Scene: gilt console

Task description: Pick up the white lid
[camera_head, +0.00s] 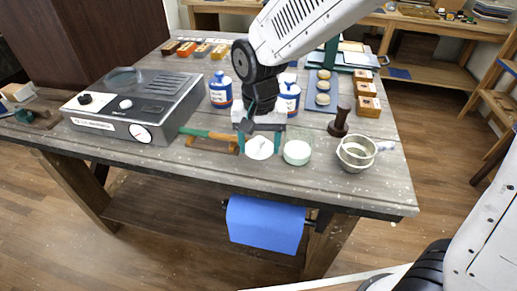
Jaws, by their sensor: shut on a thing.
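The white lid (259,149) is a small round disc with a pale knob, near the front edge of the table. My gripper (259,143) reaches down over it, with one teal finger on each side, and is shut on it. The lid looks roughly level, and I cannot tell whether it is clear of the tabletop. A clear glass jar (297,152) with pale green-white contents stands just right of the lid, very close to the right finger. My gripper body hides part of the area behind the lid.
A green-handled tool (207,134) lies left of the gripper. Blue-and-white bottles (220,89) stand behind. A grey hotplate box (140,108) fills the left. The front right tabletop (385,192) is clear.

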